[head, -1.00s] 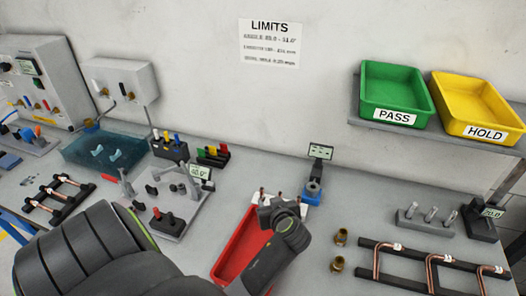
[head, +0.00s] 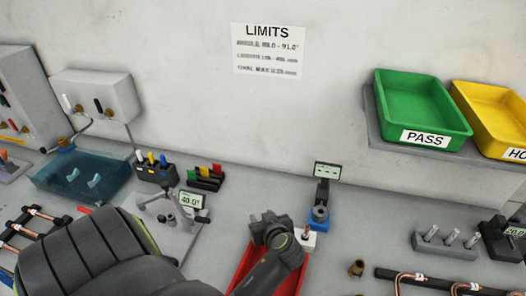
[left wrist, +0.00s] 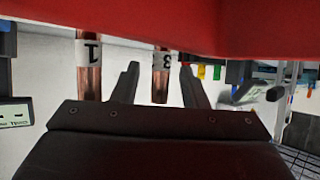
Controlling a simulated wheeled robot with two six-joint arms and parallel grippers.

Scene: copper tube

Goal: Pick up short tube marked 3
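The short tube marked 3 (left wrist: 161,88) is copper with a white label, and it shows upside down in the left wrist view. A tube marked 1 (left wrist: 89,80) is beside it. My left gripper (left wrist: 160,68) is open, with one finger on each side of tube 3 in the picture and a gap to each. I cannot tell if the tube is as deep as the fingertips. In the head view the left gripper (head: 281,232) is over the white block at the red tray's far end and hides most of it. One copper tube end (head: 307,232) shows there, its number unreadable.
The red tray (head: 252,256) lies under the left arm. A blue gauge stand (head: 320,215) is close behind the gripper. A brass fitting (head: 356,268) and a black rack of bent tubes (head: 430,281) are to the right. Green PASS (head: 424,108) and yellow HOLD bins sit on a shelf.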

